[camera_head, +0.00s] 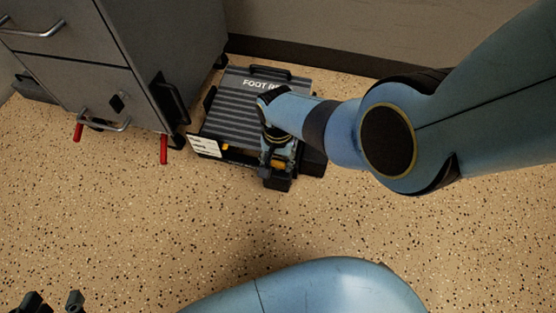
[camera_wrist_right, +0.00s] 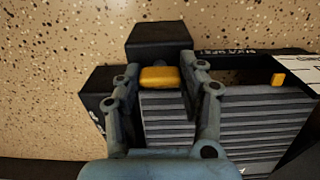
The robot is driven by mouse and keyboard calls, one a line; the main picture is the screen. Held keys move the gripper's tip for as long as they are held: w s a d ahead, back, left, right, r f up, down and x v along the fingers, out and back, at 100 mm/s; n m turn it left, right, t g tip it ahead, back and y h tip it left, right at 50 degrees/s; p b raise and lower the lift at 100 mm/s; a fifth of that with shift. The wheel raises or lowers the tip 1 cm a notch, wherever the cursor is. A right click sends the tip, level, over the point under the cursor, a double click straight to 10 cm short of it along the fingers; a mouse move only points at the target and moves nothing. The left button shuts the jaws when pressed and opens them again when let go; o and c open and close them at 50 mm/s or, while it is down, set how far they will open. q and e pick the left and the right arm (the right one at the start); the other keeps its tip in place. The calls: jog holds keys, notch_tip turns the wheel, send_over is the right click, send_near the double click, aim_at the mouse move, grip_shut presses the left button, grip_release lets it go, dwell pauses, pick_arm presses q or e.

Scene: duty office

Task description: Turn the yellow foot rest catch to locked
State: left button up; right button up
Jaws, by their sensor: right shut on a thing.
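The ribbed dark grey foot rest (camera_head: 235,117) lies on the floor, its top lettered "FOOT RE…" before my arm hides the rest. My right gripper (camera_head: 278,170) reaches down at its near right corner. In the wrist view the right gripper's fingers stand on both sides of a yellow block, the catch (camera_wrist_right: 159,78), and are shut on it. A black block lies just beyond it. A second, smaller yellow piece (camera_wrist_right: 278,79) sits in the foot rest's dark front slot; it also shows in the head view (camera_head: 225,146). My left gripper (camera_head: 54,302) is open and empty at the bottom left.
A grey drawer cabinet (camera_head: 75,75) with metal handles stands left of the foot rest, with red levers (camera_head: 163,149) at its base. A white label (camera_head: 205,146) is on the foot rest's front left. The wall is behind. The speckled floor in front is clear.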

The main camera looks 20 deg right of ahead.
aim_at(278, 162)
jog(key=o, duration=0.8)
jog(key=shift+c, duration=0.2)
pick_arm(q)
jog(key=shift+w+r, duration=0.1)
jog(key=shift+w, duration=0.35)
pick_arm(e)
jog(key=o, duration=0.4)
jog(key=shift+r, duration=0.1)
pick_arm(q)
jog(key=shift+s, duration=0.25)
pick_arm(e)
jog(key=shift+r, duration=3.6)
